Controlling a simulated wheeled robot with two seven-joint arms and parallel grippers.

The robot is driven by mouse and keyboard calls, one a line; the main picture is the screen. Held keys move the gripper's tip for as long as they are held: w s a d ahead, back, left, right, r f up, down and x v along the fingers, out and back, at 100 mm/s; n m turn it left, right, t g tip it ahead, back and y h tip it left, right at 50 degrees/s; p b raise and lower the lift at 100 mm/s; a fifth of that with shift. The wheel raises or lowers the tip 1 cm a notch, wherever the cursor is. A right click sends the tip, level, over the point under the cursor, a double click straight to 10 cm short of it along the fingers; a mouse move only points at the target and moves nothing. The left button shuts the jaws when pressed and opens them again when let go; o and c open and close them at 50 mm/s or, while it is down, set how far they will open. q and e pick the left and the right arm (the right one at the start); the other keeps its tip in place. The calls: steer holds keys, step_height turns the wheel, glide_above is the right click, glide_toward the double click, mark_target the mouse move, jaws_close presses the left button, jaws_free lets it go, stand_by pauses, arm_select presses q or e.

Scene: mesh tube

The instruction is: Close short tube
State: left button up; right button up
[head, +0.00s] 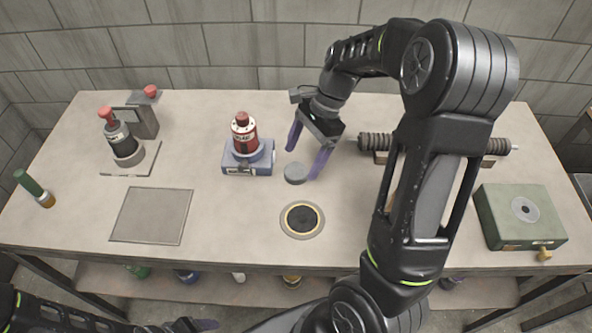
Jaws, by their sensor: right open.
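A small grey disc-shaped cap (295,174) is on the table near the middle. My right gripper (302,163) is open, with its purple fingers spread above and around the cap's area; I cannot tell whether they touch it. A round dark opening with a yellow ring and grey rim (302,219) lies in front of the cap, uncovered. It may be the top of the short tube, but no tube wall is clear to me. My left gripper (190,324) shows only partly at the bottom edge.
A red bottle (244,135) stands in a blue base (235,167) left of the cap. A ribbed dark roller (375,142) lies behind right. A green box (500,235) is at right. A grey mat (152,215), dark bottle (120,139) and green tube (28,183) are at left.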

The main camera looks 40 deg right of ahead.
mark_target(296, 170)
steer(key=x, duration=0.3)
steer(key=shift+a+f, duration=0.15)
steer(key=shift+c, duration=0.3)
steer(key=c, duration=1.3)
step_height(296, 170, up, 10)
steer(key=shift+r, duration=0.1)
stand_by(0.6)
